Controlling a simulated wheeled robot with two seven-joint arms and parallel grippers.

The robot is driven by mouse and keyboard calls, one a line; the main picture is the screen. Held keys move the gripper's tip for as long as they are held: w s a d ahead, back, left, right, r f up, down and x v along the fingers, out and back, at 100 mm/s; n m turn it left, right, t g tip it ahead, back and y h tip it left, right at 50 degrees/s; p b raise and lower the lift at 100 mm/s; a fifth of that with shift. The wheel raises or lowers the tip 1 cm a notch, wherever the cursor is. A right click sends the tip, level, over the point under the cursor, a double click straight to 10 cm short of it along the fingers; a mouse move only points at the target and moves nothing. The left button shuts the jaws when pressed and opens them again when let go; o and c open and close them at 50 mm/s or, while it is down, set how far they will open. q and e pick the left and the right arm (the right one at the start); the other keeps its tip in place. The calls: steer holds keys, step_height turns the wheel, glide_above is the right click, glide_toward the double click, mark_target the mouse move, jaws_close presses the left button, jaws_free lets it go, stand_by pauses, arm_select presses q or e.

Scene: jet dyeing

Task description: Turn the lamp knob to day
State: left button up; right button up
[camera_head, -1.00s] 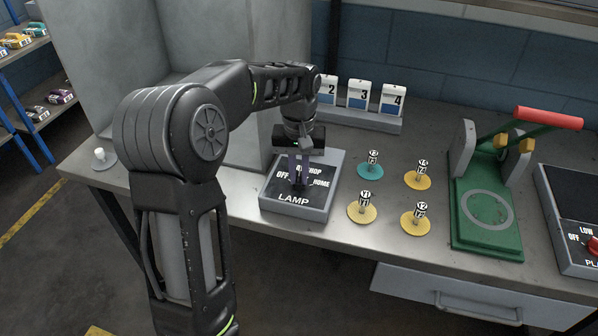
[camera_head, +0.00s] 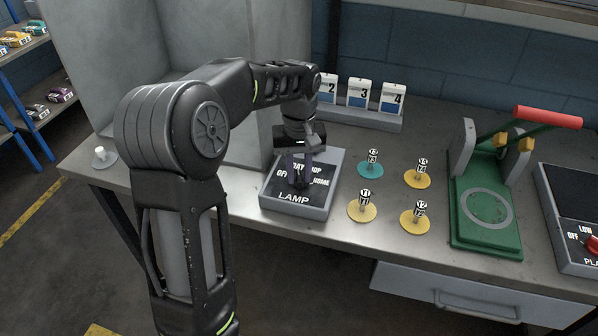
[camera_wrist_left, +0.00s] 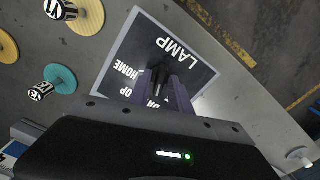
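The lamp box (camera_head: 325,190) is a grey box with a black top marked LAMP, with OFF, DAY and HOME labels around its dark knob (camera_head: 299,182). It stands on the bench in front of the grey cabinet. My left gripper (camera_head: 299,172) points down over the box. In the left wrist view its purple fingers (camera_wrist_left: 160,88) lie on both sides of the knob (camera_wrist_left: 158,76) and appear shut on it. The fingers partly hide the labels, and I cannot tell which label the knob points to. My right gripper is not in view.
Yellow and teal discs with numbered pegs (camera_head: 362,210) stand right of the box. Number cards (camera_head: 359,95) stand behind. A green press with a red handle (camera_head: 487,215) and another control box (camera_head: 570,230) are farther right. The bench front edge is close to the lamp box.

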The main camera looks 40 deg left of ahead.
mark_target(299, 176)
arm_select(q)
steer(key=shift+o, duration=0.8)
steer(key=shift+r, duration=0.1)
step_height(299, 176, up, 8)
steer(key=shift+f+b, duration=0.2)
steer(key=shift+b, duration=0.15)
